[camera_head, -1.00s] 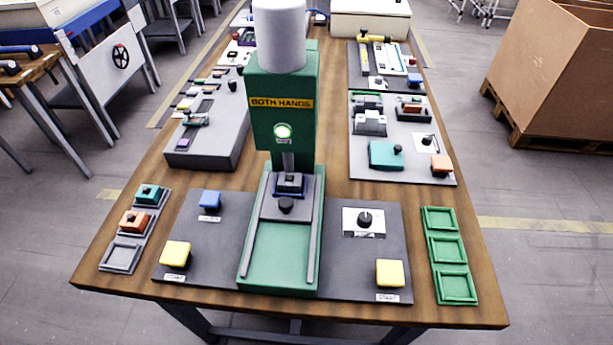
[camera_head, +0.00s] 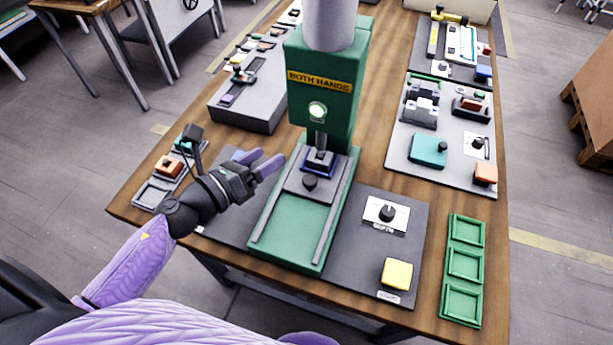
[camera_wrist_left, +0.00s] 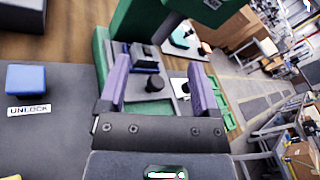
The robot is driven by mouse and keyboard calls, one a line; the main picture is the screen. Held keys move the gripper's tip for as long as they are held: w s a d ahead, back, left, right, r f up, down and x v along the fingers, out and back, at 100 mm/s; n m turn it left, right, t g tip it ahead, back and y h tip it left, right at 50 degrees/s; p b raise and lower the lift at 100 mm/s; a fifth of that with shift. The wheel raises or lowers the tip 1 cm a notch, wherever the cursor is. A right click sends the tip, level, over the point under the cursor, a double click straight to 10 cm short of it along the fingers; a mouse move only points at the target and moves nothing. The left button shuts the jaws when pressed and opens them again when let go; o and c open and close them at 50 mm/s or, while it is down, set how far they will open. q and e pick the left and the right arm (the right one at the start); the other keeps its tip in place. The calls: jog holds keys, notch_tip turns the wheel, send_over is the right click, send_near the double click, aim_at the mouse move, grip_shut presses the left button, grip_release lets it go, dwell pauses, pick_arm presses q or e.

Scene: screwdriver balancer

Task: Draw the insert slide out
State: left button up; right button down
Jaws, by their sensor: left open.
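The insert slide (camera_head: 297,188) is a grey plate on two rails of the green press (camera_head: 320,100), pushed back under the press head. Its dark round knob (camera_head: 310,183) stands at its front edge, and a dark insert in a blue-edged seat (camera_head: 318,163) lies behind the knob. My left gripper (camera_head: 262,160) is open and empty, to the left of the slide and pointing towards it. In the left wrist view the knob (camera_wrist_left: 154,83) shows between the two purple fingers, beyond their tips, apart from them. My right gripper is not in view.
A blue button labelled UNLOCK (camera_wrist_left: 27,78) is left of the press in the wrist view. A yellow button (camera_head: 397,273) and a dial (camera_head: 387,212) sit on the right of the base plate. Green trays (camera_head: 465,264) lie at the right edge. The rails in front of the slide are clear.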

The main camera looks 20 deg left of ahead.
aim_at(307, 181)
pick_arm(q)
jog(key=f+m+g, duration=0.1)
jog(key=m+g, duration=0.1)
jog(key=m, duration=0.1)
jog(key=s+f+m+g+h, duration=0.1)
jog(key=f+m+g, duration=0.1)
jog(key=m, duration=0.1)
jog(key=s+f+m+g+h, duration=0.1)
jog(key=m, duration=0.2)
jog(key=shift+s+d+f+m+g, duration=0.1)
jog(key=shift+s+f+m+g, duration=0.05)
jog(key=shift+f+m+g, duration=0.2)
jog(key=b+x, duration=0.1)
jog(key=x, duration=0.8)
jog(key=shift+d, duration=0.35)
jog(key=shift+c, duration=0.3)
grip_shut()
